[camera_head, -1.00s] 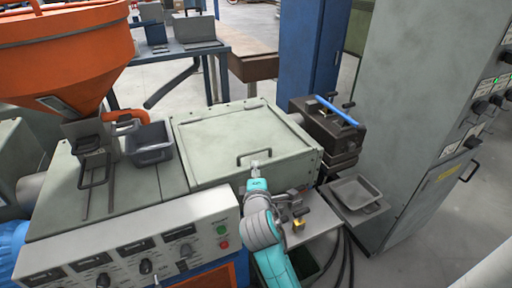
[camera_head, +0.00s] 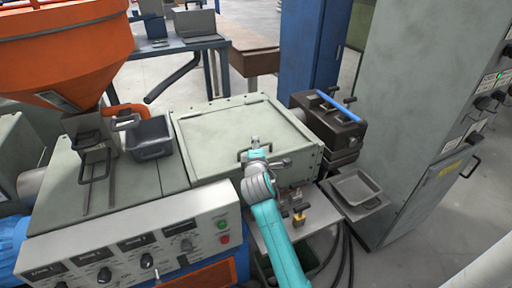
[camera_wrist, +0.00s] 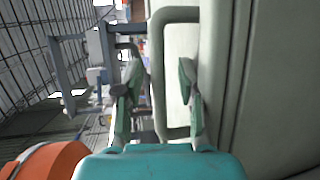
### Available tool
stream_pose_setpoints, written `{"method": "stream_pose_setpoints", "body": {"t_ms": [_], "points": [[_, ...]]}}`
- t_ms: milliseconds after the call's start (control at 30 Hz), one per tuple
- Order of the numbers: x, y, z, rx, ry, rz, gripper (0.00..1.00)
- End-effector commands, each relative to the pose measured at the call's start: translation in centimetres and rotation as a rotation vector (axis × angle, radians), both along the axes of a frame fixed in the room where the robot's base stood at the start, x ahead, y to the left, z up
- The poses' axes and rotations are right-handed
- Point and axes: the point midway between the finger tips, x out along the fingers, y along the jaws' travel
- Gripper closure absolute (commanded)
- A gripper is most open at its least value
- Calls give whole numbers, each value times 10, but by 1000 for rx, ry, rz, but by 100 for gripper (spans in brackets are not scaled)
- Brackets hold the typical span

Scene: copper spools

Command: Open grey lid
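The grey lid (camera_head: 225,130) lies flat and closed on the machine's box, in the middle of the head view. The handle (camera_wrist: 158,60) also shows large in the wrist view, beside the pale lid surface (camera_wrist: 222,60). My gripper (camera_head: 256,142) is at the handle, over the front part of the lid. In the wrist view, my gripper's (camera_wrist: 158,95) two green fingers stand apart with the handle's long bar between them. I cannot tell whether either finger touches the bar.
An orange hopper (camera_head: 60,50) and a grey bin (camera_head: 150,138) stand to the left. A dark block with a blue bar (camera_head: 335,115) is at the right, with a grey tray (camera_head: 356,187) below it. A tall grey cabinet (camera_head: 420,110) stands further right.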

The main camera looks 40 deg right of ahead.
Motion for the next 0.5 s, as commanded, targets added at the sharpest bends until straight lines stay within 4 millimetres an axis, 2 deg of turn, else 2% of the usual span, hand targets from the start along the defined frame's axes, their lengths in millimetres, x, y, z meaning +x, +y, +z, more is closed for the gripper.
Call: {"method": "stream_pose_setpoints", "body": {"t_ms": [267,433,500], "points": [[1,-1,0,0,0,0,61],[1,-1,0,0,0,0,100],[1,-1,0,0,0,0,100]]}}
